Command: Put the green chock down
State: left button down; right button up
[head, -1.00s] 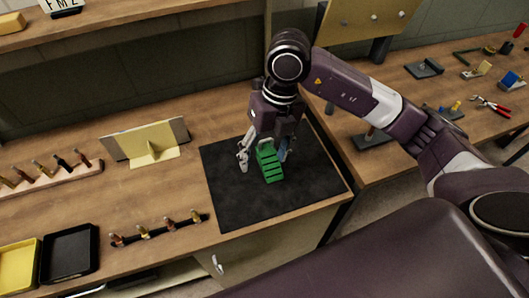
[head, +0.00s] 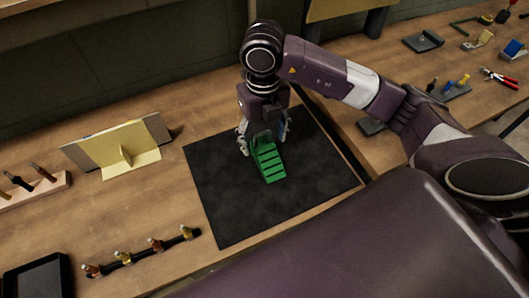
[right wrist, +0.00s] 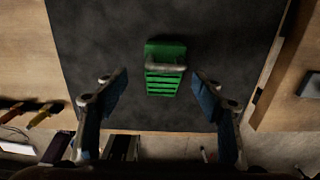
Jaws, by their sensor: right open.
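The green chock (head: 268,160), a ridged wedge, rests on the black mat (head: 225,205) in the head view. It also shows in the right wrist view (right wrist: 165,82), with a grey bar across its top. My right gripper (head: 264,148) is just above and behind the chock, fingers pointing down. In the right wrist view my right gripper (right wrist: 160,95) is open, with one finger on each side of the chock and a clear gap to both. My left gripper is not in view.
A yellow bracket (head: 120,148) stands left of the mat. Racks with several small tools (head: 140,250) and a black tray (head: 38,280) lie further left. A second bench with red pliers (head: 500,78) is at the right. The mat around the chock is clear.

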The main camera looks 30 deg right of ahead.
aim_at(266, 148)
jog(key=shift+s+d+f, duration=0.1)
jog(key=shift+s+f, duration=0.1)
jog(key=shift+f, duration=0.15)
jog(key=f+p, duration=0.1)
jog(key=f, duration=0.1)
jog(key=f+p, duration=0.1)
jog(key=shift+w+d+f, duration=0.1)
jog(key=shift+d+f, duration=0.1)
jog(key=shift+f, duration=0.7)
jog(key=c, duration=1.5)
jog(key=shift+c, duration=0.8)
jog(key=shift+w+r, duration=0.1)
jog(key=shift+r, duration=0.05)
